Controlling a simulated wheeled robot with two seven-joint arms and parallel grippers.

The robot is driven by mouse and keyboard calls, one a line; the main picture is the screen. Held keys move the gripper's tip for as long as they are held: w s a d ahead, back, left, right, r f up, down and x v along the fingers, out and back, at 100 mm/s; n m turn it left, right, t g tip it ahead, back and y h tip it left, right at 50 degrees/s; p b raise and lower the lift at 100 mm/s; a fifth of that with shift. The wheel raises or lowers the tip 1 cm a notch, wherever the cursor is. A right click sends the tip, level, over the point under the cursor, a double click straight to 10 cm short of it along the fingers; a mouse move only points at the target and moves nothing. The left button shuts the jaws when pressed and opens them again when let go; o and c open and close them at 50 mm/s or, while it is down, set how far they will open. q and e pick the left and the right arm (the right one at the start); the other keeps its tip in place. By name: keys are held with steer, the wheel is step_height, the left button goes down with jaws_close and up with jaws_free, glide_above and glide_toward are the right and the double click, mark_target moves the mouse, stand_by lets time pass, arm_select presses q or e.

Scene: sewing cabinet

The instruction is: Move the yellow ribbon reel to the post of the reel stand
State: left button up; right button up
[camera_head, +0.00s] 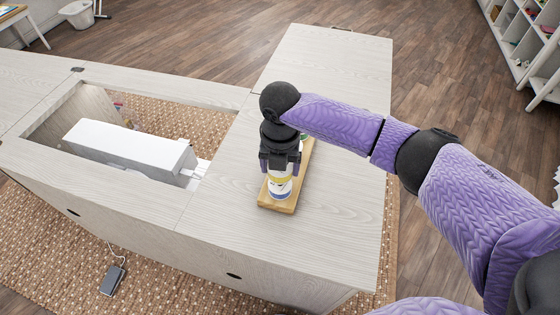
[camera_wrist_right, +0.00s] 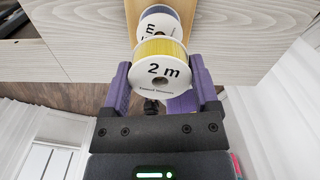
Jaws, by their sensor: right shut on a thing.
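The yellow ribbon reel (camera_wrist_right: 160,48) has white end discs, and the near one reads "2 m". My right gripper (camera_head: 280,166) is shut on it, with purple fingers on either side in the wrist view (camera_wrist_right: 160,84). In the head view a yellow band of the reel (camera_head: 282,179) shows just below the gripper. A blue-banded white reel (camera_head: 279,190) is directly below it, over the wooden base of the reel stand (camera_head: 279,207). The post is hidden. I cannot tell whether the yellow reel is around it or touching the blue reel. My left gripper is out of view.
The stand is on the pale cabinet top (camera_head: 325,225). A white sewing machine (camera_head: 130,150) sits in the cabinet's recess to the left. The cabinet top right of and behind the stand is clear. A grey pedal (camera_head: 112,281) lies on the rug.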

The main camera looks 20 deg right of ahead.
steer(key=o, duration=1.1)
steer(key=shift+r, duration=0.35)
step_height(320, 180, up, 9)
steer(key=p, duration=0.3)
steer(key=shift+r, duration=0.1)
